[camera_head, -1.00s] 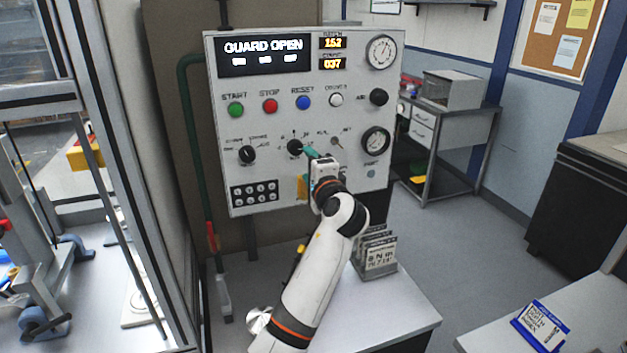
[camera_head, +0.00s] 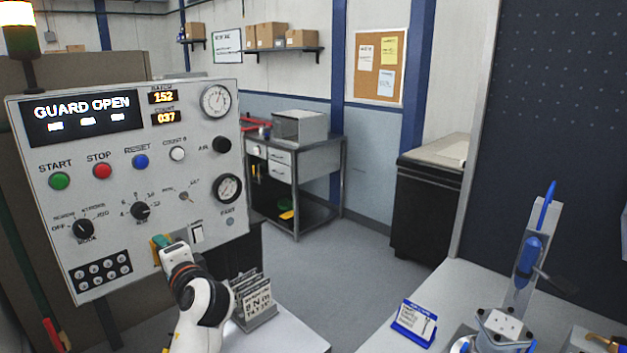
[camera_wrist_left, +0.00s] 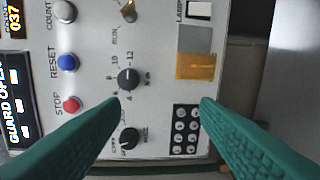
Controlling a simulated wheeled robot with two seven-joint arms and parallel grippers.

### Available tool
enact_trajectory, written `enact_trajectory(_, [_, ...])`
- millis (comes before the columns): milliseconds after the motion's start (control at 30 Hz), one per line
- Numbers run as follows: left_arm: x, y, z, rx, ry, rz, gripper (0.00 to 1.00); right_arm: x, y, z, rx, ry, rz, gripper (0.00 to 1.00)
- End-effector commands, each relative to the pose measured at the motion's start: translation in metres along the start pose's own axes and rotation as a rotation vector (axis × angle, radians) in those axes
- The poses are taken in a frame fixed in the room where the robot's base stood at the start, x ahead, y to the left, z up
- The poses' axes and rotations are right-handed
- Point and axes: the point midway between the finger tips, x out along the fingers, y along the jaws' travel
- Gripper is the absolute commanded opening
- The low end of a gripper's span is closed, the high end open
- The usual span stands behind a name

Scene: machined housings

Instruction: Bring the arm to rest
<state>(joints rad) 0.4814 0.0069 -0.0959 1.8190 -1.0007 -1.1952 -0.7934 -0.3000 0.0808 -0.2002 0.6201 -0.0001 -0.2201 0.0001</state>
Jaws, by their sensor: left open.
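My left arm (camera_head: 205,305) reaches up from the bottom of the head view. Its gripper (camera_head: 161,243) is in front of the lower part of the grey control panel (camera_head: 110,190), below the middle black knob (camera_head: 140,211). In the left wrist view the two green fingers of my left gripper (camera_wrist_left: 160,101) stand wide apart with nothing between them. Beyond them are the panel face, the middle knob (camera_wrist_left: 128,78) and the black button block (camera_wrist_left: 186,130). The fingers appear clear of the panel. My right gripper is not in view.
A card holder (camera_head: 254,302) stands on a small table right of my arm. A blue-framed sign (camera_head: 414,322) and a clamp fixture with a blue handle (camera_head: 530,255) are on the bench at right. The floor (camera_head: 345,255) between is free.

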Motion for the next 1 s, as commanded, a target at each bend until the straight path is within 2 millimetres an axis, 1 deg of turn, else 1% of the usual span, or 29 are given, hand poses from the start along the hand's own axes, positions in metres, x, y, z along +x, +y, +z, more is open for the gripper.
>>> enact_trajectory(33, [-0.007,-0.031,-0.01,-0.031,-0.014,-0.064,0.56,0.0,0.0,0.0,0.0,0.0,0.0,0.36])
enact_trajectory(67, [-0.013,-0.05,-0.015,-0.061,-0.024,-0.11,0.56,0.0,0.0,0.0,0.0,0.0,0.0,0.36])
enact_trajectory(100, [-0.022,-0.076,-0.024,-0.104,-0.037,-0.178,0.56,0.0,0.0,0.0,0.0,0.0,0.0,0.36])
enact_trajectory(133, [-0.031,-0.097,-0.032,-0.138,-0.044,-0.234,0.56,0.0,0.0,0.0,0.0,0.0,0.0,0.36])
enact_trajectory(167, [-0.04,-0.116,-0.04,-0.174,-0.05,-0.29,0.56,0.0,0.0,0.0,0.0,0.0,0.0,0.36])
enact_trajectory(200, [-0.055,-0.141,-0.051,-0.221,-0.054,-0.368,0.56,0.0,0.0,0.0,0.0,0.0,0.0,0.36])
enact_trajectory(267, [-0.08,-0.176,-0.067,-0.287,-0.051,-0.487,0.56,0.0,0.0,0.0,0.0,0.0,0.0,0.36])
enact_trajectory(300, [-0.098,-0.197,-0.079,-0.329,-0.043,-0.567,0.56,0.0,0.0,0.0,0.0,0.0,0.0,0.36])
enact_trajectory(367, [-0.124,-0.222,-0.095,-0.383,-0.026,-0.677,0.56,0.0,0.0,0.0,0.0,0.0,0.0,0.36])
enact_trajectory(400, [-0.141,-0.235,-0.105,-0.414,-0.013,-0.741,0.56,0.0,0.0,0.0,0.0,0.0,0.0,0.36])
enact_trajectory(500, [-0.177,-0.259,-0.125,-0.472,0.024,-0.877,0.56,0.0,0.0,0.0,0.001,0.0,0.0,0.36])
enact_trajectory(633, [-0.216,-0.278,-0.146,-0.525,0.073,-1.013,0.56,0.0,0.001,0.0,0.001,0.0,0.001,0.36])
enact_trajectory(800, [-0.262,-0.291,-0.169,-0.571,0.14,-1.16,0.56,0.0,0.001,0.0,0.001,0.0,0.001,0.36])
enact_trajectory(1000, [-0.309,-0.298,-0.193,-0.609,0.225,-1.31,0.56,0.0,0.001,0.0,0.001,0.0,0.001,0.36])
